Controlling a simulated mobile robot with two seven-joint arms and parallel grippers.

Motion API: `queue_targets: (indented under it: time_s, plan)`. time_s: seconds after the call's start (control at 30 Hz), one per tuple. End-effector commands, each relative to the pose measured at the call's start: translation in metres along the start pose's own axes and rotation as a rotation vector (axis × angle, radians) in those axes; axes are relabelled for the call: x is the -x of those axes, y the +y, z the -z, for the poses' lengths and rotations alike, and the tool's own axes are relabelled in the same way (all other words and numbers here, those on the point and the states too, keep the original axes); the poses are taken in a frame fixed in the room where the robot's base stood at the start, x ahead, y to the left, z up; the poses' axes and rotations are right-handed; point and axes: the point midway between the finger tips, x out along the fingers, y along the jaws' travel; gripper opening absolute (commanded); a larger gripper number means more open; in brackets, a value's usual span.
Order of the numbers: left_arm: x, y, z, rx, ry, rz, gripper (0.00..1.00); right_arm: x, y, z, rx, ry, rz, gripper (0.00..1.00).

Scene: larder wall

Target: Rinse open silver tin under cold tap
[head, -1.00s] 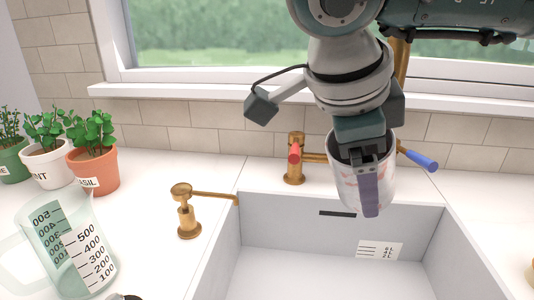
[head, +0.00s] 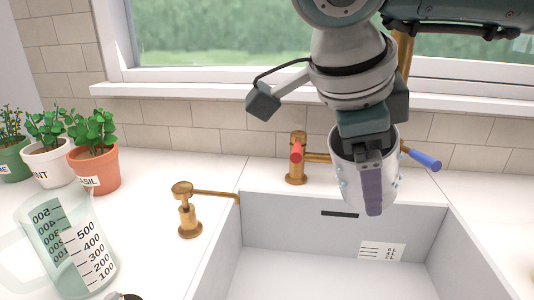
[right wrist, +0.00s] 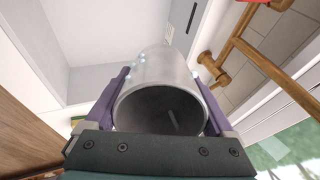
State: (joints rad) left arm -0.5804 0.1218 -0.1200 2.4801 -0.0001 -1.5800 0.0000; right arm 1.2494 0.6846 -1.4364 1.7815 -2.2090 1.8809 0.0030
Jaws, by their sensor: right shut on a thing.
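The open silver tin (head: 350,188) is over the back of the sink, below the brass tap (head: 313,158). Droplets cling to its outside, and I see no red smears on it. My right gripper (head: 372,190) is shut on the tin from its sides; one purple finger hides part of it. In the right wrist view the tin (right wrist: 165,72) sits between both fingers, its open mouth facing the camera and its inside dark. The cold tap's blue handle (head: 422,160) is right of the tin, the red handle (head: 296,152) left. I cannot make out a water stream. My left gripper is out of view.
The pale sink (head: 285,220) lies below the tin and looks empty. A brass soap pump (head: 187,212) stands on its left rim. A glass measuring jug (head: 75,250) and potted herbs (head: 93,165) stand at left. The window sill (head: 200,97) runs behind.

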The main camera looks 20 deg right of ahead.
Motion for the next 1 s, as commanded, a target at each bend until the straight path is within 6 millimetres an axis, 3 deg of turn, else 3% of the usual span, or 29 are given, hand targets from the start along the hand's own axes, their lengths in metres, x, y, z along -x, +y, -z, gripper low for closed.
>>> queue_targets:
  time_s: [0.27,1.0]
  plan:
    - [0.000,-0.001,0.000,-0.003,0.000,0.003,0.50,0.003,0.004,-0.004,0.003,0.000,0.000,0.34]
    - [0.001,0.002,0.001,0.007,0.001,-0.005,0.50,0.034,0.049,-0.040,0.003,-0.001,0.000,0.34]
